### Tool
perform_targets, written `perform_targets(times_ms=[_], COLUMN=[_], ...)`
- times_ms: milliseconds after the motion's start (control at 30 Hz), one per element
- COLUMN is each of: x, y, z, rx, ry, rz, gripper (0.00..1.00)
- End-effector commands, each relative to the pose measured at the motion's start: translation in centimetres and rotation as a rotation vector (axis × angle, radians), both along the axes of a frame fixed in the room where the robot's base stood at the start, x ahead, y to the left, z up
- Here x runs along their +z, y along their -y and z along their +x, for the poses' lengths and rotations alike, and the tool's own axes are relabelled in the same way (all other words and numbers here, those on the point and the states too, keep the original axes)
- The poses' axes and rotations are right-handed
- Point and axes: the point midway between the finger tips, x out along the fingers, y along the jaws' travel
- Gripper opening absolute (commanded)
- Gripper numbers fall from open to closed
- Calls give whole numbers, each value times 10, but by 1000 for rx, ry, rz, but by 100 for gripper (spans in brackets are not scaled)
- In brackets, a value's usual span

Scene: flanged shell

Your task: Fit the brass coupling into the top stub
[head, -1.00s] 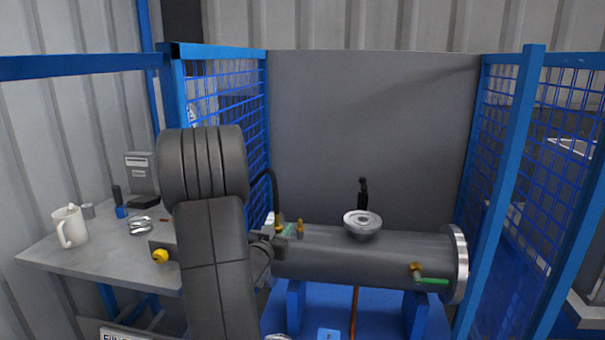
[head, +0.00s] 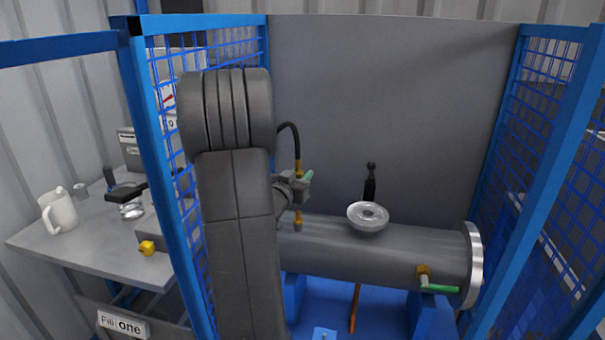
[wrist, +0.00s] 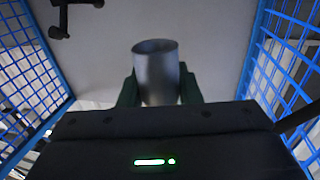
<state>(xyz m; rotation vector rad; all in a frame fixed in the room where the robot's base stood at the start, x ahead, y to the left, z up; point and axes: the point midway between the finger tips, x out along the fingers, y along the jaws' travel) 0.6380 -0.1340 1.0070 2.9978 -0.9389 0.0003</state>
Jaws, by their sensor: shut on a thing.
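My gripper (head: 299,184) is shut on the brass coupling (head: 298,167), which has a black hose running up and left from it. The coupling is held upright above the shell, clear of it. The brass top stub (head: 298,219) stands on the shell's upper left, below the coupling, with a visible gap. In the wrist view my gripper's green fingers (wrist: 159,88) flank a grey, open-ended cylinder (wrist: 157,75); its colour there is not brass. My arm hides the shell's left end. The stub cannot be made out in the wrist view.
The grey shell (head: 390,250) lies on blue supports. A brass valve with a green handle (head: 440,289) is low right. Blue mesh panels (head: 540,130) flank both sides. A side bench (head: 85,255) holds a mug.

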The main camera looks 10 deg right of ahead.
Motion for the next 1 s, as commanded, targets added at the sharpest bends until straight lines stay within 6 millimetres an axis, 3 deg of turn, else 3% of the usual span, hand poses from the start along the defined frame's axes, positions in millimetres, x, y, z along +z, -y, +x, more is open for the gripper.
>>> perform_targets(times_ms=[267,1000], x=[1,-57], y=[-1,0], z=[0,-1], rx=[-4,-4], ry=[0,0], rz=[2,2], gripper=[4,4])
